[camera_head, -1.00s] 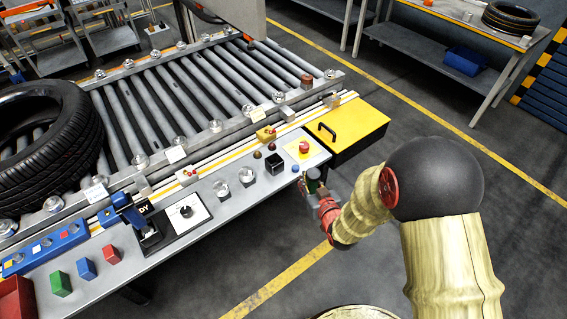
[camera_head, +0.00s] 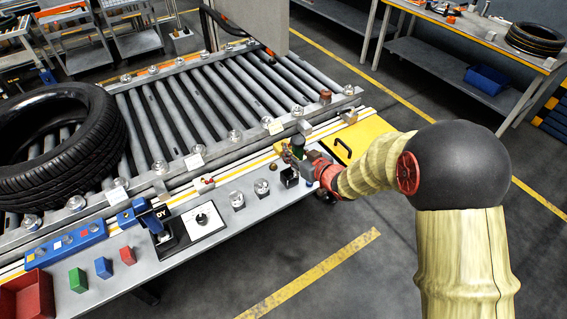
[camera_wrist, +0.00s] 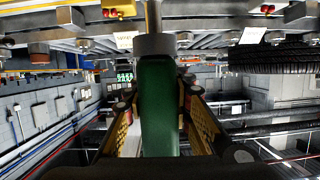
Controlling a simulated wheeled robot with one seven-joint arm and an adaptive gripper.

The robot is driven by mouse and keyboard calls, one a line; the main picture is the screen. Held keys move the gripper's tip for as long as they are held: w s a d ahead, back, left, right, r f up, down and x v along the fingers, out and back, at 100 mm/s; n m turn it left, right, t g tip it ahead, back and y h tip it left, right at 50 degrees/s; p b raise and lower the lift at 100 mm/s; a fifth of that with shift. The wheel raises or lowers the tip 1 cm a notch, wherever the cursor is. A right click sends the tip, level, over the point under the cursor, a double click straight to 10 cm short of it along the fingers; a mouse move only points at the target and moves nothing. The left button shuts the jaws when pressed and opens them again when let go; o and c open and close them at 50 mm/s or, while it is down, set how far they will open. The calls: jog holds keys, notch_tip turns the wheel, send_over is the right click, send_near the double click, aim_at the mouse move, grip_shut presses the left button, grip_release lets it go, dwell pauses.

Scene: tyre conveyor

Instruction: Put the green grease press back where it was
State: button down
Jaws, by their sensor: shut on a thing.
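The green grease press (camera_wrist: 158,110) is upright between my gripper's fingers, with a grey metal collar and a thin rod at its top. My gripper (camera_head: 295,155) is shut on it. In the head view the press shows as a small dark green piece (camera_head: 299,144) at the gripper's tip. The gripper is over the right end of the grey bench (camera_head: 225,222), near its conveyor side. I cannot tell whether the bottom of the press touches anything; it is hidden.
A black cube (camera_head: 289,177), a brass ball (camera_head: 273,168) and clear jars (camera_head: 261,187) stand close to my gripper. A yellow box (camera_head: 368,132) lies to the right, partly behind my arm. The roller conveyor (camera_head: 215,95) with a tyre (camera_head: 110,145) is beyond.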

jog(key=shift+w+a+f+b, duration=0.5)
jog(key=shift+w+f, duration=0.3)
jog(key=shift+f, duration=0.65)
jog(key=shift+w+a+f+b, duration=0.25)
jog(key=shift+w+f+b, duration=0.45)
jog(key=shift+f, duration=0.8)
jog(key=shift+w+a+f+b, duration=0.45)
jog(key=shift+w+f, duration=0.4)
jog(key=shift+f, duration=0.6)
jog(key=shift+f, duration=0.15)
jog(key=c, duration=1.7)
grip_release()
jog(key=shift+f, duration=0.1)
jog(key=shift+o, duration=0.8)
